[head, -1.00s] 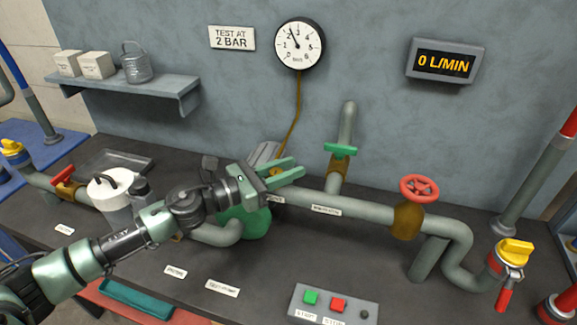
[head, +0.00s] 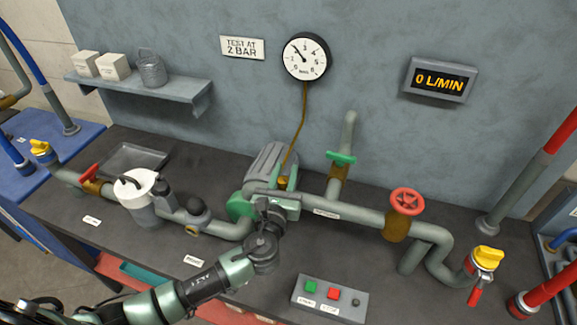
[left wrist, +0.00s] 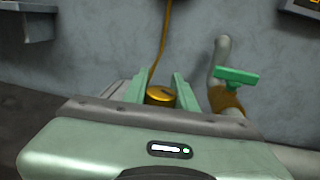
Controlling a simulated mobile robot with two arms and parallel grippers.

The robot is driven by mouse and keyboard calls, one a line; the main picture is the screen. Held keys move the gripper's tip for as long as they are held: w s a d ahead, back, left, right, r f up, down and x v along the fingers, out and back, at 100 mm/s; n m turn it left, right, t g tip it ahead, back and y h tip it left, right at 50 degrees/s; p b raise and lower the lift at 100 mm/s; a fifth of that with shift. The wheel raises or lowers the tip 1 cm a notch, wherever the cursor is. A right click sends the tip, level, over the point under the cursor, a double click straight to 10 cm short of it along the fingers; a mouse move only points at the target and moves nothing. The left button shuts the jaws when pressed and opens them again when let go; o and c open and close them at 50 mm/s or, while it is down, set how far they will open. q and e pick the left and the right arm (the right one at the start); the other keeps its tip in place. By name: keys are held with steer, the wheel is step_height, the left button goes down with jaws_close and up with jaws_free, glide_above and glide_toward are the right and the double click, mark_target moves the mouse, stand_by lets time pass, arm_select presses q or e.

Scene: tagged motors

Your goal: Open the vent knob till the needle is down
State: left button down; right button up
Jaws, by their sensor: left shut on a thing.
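The vent knob looks like a small brass knob on the green pump (head: 240,204), below the gauge's yellow line. It shows between the fingers in the left wrist view (left wrist: 160,96) and is mostly hidden in the head view. My left gripper (left wrist: 160,88) is shut on the knob, with one green finger on each side; in the head view its palm covers part of the pump. The round gauge (head: 306,57) on the wall has its needle pointing up-left, near 2. My right gripper is not in view.
A green-handled valve (head: 341,157) and a red handwheel (head: 407,201) stand on the pipe to the right. A button box (head: 329,297) lies in front. The wall display (head: 440,79) reads 0 L/MIN. A white-lidded pot (head: 139,198) stands left of the pump.

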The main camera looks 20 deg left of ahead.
arm_select(q)
steer(key=n+y, duration=0.1)
steer(key=y, duration=0.1)
steer(key=n+g+y, duration=0.1)
steer(key=y, duration=0.1)
steer(key=n+y, duration=0.1)
steer(key=shift+a+r+n+g+y, duration=0.1)
steer(key=shift+a+n+g+y, duration=0.2)
steer(key=shift+a+n+y, duration=0.1)
steer(key=shift+s+a+n+g+y+b, duration=0.2)
steer(key=shift+n+g+y, duration=0.65)
steer(key=shift+y, duration=0.3)
steer(key=shift+s+a+n+g+y+b, duration=0.1)
steer(key=shift+a+n+g+y+b, duration=0.1)
steer(key=shift+n+g+y, duration=0.65)
steer(key=shift+a+n+y, duration=0.1)
steer(key=shift+n+y, duration=0.2)
steer(key=shift+y, duration=0.3)
steer(key=c, duration=1.1)
jaws_free()
steer(key=shift+s, duration=0.1)
